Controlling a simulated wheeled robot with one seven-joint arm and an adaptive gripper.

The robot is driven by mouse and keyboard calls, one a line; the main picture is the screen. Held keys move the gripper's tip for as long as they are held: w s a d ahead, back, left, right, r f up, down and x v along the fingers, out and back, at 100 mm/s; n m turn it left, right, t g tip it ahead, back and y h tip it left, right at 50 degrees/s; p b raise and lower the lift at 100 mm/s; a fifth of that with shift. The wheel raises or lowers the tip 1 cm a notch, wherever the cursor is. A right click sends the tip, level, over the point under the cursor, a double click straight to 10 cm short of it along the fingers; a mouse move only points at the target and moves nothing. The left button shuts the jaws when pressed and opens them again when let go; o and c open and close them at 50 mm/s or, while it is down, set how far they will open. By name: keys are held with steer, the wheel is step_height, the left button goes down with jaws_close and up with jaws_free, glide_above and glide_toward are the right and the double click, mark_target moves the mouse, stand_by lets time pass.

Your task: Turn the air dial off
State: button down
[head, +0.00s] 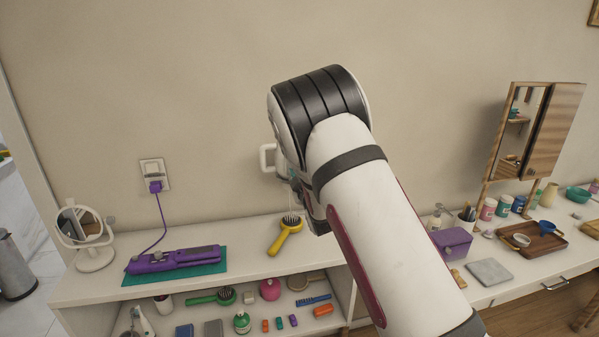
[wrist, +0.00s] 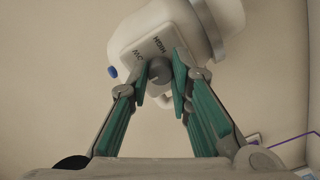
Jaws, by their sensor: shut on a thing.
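A white wall-mounted appliance (wrist: 165,30), which looks like a hair dryer, fills the upper part of the wrist view. Its face carries a small grey dial (wrist: 158,69), with a label reading HIGH and another I cannot read clearly. A blue button (wrist: 112,71) is on its left side. My gripper (wrist: 160,73) has its teal fingers on either side of the dial, shut on it. Which setting the dial points to cannot be made out.
Below is a white shelf unit with a purple hair straightener (head: 175,259) on a teal mat, a yellow brush (head: 286,236) and a round mirror (head: 85,235). A purple box (head: 451,242) and a wooden tray (head: 560,243) are at right. The wall around the appliance is mostly bare.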

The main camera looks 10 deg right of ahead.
steer(key=shift+n, duration=0.3)
steer(key=c, duration=1.4)
jaws_free()
steer(key=shift+c, duration=0.2)
steer(key=shift+s, duration=0.1)
steer(key=s, duration=1.1)
steer(key=shift+s, duration=0.4)
